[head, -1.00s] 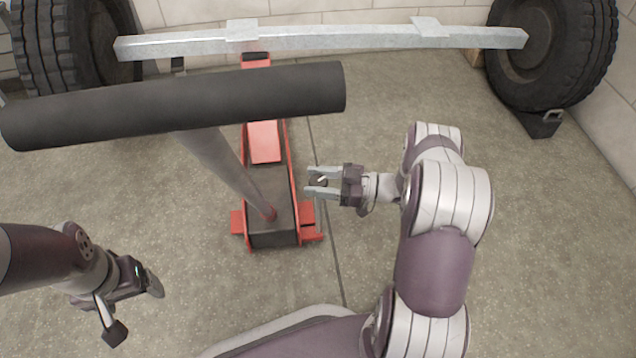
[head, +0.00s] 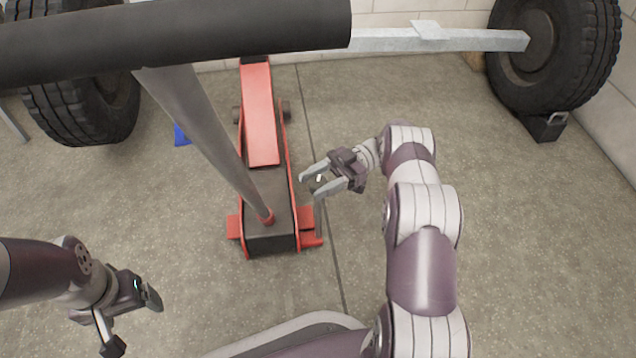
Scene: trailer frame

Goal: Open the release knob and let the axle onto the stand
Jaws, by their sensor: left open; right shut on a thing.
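The red jack (head: 258,115) stands in the middle with its lift arm low. Its dark handle bar (head: 180,40) crosses the upper left. My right gripper (head: 312,184) is shut on the small dark release knob (head: 319,180), beside the jack's rear right, and is tilted. The grey axle (head: 465,39) shows at right; the handle hides its left part. A blue piece (head: 181,135) on the floor left of the jack may be the stand's foot; the rest of the stand is hidden, so axle contact cannot be told. My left gripper (head: 135,322) is open and empty at lower left.
A left wheel (head: 85,105) and a right wheel (head: 560,50) stand at the axle's ends. A black chock (head: 545,125) lies by the right wheel. A pale wall is behind. The floor around the jack is mostly clear.

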